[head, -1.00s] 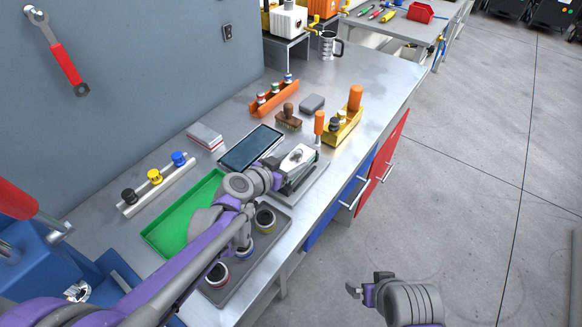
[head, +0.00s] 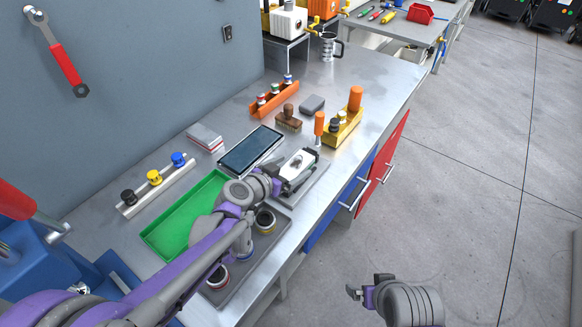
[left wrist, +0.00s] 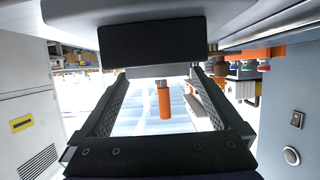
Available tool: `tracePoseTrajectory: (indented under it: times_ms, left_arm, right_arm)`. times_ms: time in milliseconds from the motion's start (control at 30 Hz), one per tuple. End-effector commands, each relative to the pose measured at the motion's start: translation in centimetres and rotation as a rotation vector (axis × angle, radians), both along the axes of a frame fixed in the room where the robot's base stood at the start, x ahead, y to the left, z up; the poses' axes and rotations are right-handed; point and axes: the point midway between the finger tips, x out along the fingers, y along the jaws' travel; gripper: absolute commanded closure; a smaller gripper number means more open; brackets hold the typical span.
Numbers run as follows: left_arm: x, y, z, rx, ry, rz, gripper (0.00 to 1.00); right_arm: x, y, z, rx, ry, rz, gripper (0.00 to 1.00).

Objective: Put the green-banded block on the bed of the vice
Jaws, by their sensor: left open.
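My left gripper (head: 303,160) is open, low over a grey plate (head: 314,184) at the bench's front edge. The plate looks like the base of the vice, but my gripper and arm hide most of it. In the left wrist view, the open fingers (left wrist: 162,108) have an orange cylinder with a grey end (left wrist: 165,104) between them in the picture; I cannot tell its distance. No block with a green band is clear in the head view. My right gripper (head: 364,289) is off the bench.
An orange rack (head: 265,106) holds several banded pieces. A grey tray (head: 268,254) with banded cylinders and a green tray (head: 165,230) lie near my left arm.

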Motion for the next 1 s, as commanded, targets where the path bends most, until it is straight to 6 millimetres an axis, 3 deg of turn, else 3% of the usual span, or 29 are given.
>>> tracePoseTrajectory:
  times_ms: [533, 1000]
  left_arm:
    - [-7.6, 5.6, 3.9, 0.0, 0.0, 0.003, 0.0]
    - [-8.8, 6.4, 4.4, 0.0, 0.0, 0.0, 0.0]
  right_arm:
    - [0.2, 0.0, 1.1, 0.0, -0.004, 0.0, 0.0]
    - [0.2, 0.0, 1.2, 0.0, -0.004, 0.0, 0.0]
